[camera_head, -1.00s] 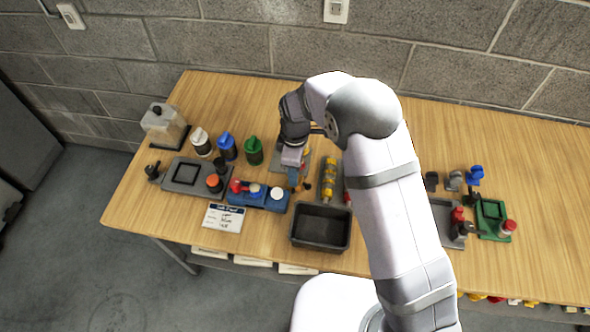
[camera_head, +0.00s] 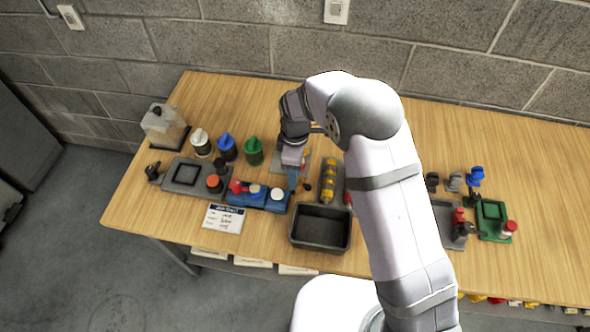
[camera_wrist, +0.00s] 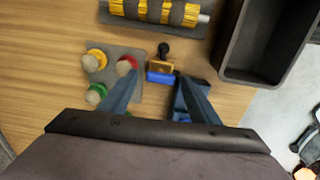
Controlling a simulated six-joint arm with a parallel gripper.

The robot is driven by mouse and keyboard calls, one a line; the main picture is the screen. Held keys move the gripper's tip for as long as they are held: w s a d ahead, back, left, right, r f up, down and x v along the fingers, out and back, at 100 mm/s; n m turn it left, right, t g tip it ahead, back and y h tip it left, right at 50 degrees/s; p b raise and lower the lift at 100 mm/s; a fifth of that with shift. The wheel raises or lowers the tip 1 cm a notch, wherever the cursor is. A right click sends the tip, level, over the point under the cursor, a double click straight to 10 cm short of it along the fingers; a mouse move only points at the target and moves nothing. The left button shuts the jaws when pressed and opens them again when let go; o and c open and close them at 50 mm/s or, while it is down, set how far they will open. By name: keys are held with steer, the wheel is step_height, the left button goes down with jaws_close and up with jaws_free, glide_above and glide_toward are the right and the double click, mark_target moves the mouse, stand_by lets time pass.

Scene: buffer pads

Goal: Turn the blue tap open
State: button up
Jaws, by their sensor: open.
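A small blue piece (camera_wrist: 160,76) with a brass-coloured part and a black round knob beyond it shows in the wrist view; it looks like the blue tap, though I cannot be sure. My gripper (camera_wrist: 157,82) is open, with its two blue fingers pointing down and the blue piece showing between their tips. Whether the fingers touch it cannot be told. In the head view my gripper (camera_head: 293,182) hangs over the table, and its wrist hides most of this spot. A grey plate (camera_wrist: 118,60) with yellow, red and green knobs lies left of the blue piece.
A black bin (camera_head: 320,228) stands close to my gripper on its near side. A yellow-ringed roller (camera_head: 328,182) lies to the right. A blue block with knobs (camera_head: 258,196) and several bottles stand left.

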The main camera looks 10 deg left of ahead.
steer(key=shift+r+b, duration=0.9)
steer(key=shift+r, duration=2.6)
steer(key=s+d+r+m, duration=0.1)
steer(key=s+d+m, duration=0.8)
steer(key=d, duration=0.3)
steer(key=s+d+r+m, duration=0.1)
steer(key=s+d+m, duration=0.8)
steer(key=d, duration=0.3)
steer(key=shift+s+d+r, duration=0.25)
steer(key=shift+s+d, duration=0.05)
